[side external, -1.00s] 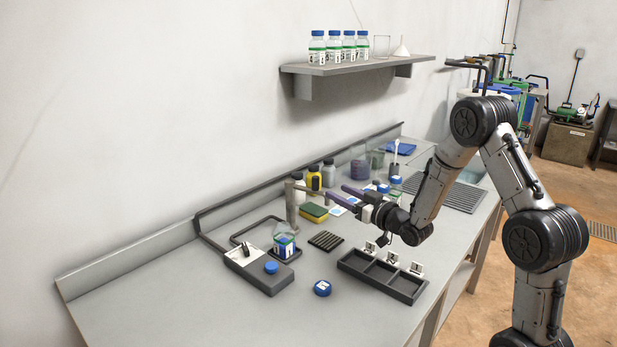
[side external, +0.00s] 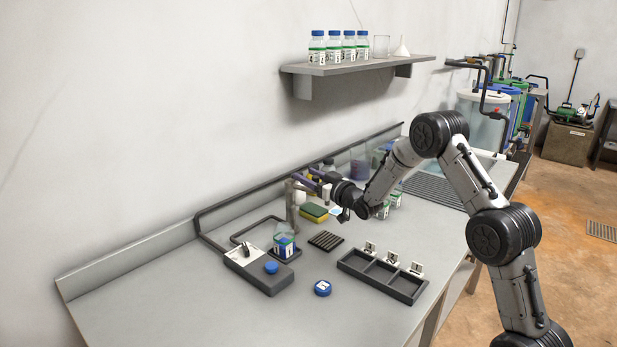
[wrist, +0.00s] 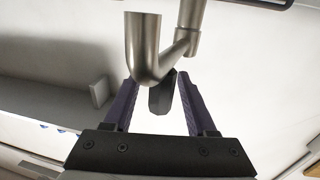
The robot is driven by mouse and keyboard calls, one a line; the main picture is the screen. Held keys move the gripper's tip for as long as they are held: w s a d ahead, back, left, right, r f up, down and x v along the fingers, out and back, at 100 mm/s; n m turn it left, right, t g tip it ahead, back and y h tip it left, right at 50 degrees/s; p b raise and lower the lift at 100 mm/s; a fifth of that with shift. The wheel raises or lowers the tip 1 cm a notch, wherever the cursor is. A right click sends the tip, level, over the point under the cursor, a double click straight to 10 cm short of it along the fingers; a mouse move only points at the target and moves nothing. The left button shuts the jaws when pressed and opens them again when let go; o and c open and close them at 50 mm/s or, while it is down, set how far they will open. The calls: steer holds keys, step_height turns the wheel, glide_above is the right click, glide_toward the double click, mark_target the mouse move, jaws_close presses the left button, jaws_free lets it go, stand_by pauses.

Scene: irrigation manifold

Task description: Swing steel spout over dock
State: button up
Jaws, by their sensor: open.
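The steel spout (side external: 291,207) stands at the back of the bench, left of the yellow-green sponge, with a short arm near its top. In the wrist view the curved steel pipe (wrist: 143,50) and its side joint cross in front of my fingertips. My gripper (side external: 309,182) is open at the height of the spout's top. It also fills the lower wrist view (wrist: 157,84), its purple fingers apart; I cannot tell whether they touch the pipe. The dark dock (side external: 294,256) holds a bottle (side external: 284,240) with a blue-and-white label, in front of the spout.
A grey control box (side external: 256,272) with a switch and blue button sits left of the dock. A blue cap (side external: 323,288), a ribbed black mat (side external: 326,240), the sponge (side external: 315,213) and a dark three-slot tray (side external: 381,278) lie nearby. The front left bench is clear.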

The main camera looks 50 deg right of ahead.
steer(key=shift+c, duration=0.2)
jaws_close()
stand_by(1.3)
